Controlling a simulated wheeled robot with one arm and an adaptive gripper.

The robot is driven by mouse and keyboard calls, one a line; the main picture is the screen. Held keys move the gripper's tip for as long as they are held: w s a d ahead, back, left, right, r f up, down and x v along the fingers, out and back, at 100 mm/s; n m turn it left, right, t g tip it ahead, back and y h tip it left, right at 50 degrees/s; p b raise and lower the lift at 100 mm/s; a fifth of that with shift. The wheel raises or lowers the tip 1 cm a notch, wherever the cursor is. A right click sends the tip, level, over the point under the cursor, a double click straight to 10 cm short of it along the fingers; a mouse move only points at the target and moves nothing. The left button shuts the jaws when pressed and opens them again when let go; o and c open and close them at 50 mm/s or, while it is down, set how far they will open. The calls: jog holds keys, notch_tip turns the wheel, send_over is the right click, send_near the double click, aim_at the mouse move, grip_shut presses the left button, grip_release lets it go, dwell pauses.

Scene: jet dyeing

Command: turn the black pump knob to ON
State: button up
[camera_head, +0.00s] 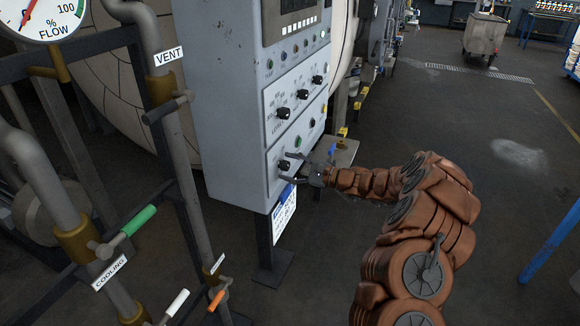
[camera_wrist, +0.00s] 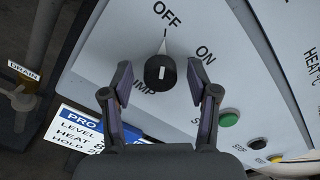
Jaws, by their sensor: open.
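The black pump knob (camera_wrist: 160,72) is on the panel's lower section, with OFF and ON printed near it and a partly hidden PUMP label. Its white pointer line points at OFF in the wrist view. In the head view the knob (camera_head: 284,165) is at the lower left of the cabinet front. My gripper (camera_wrist: 163,82) is open, with one finger on each side of the knob. A gap shows on both sides in the wrist view. In the head view my gripper (camera_head: 290,171) is at the panel by the knob; contact cannot be told.
A green button (camera_wrist: 229,118) and a black button (camera_wrist: 257,143) sit right of the knob in the wrist view. More black knobs (camera_head: 283,113) are higher on the grey cabinet (camera_head: 225,90). Pipes with a green-handled valve (camera_head: 138,220) stand at left. Open floor lies to the right.

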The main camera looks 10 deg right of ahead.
grip_shut()
dwell(0.5)
jog(key=shift+m, duration=0.3)
jog(key=m+p, duration=0.3)
jog(key=m, duration=0.3)
jog(key=shift+r, duration=0.15)
jog(key=m+p, duration=0.1)
jog(key=m, duration=0.2)
jog(key=shift+m+p, duration=0.3)
jog(key=shift+m, duration=0.1)
jog(key=shift+m+p, duration=0.6)
jog(key=shift+m, duration=1.1)
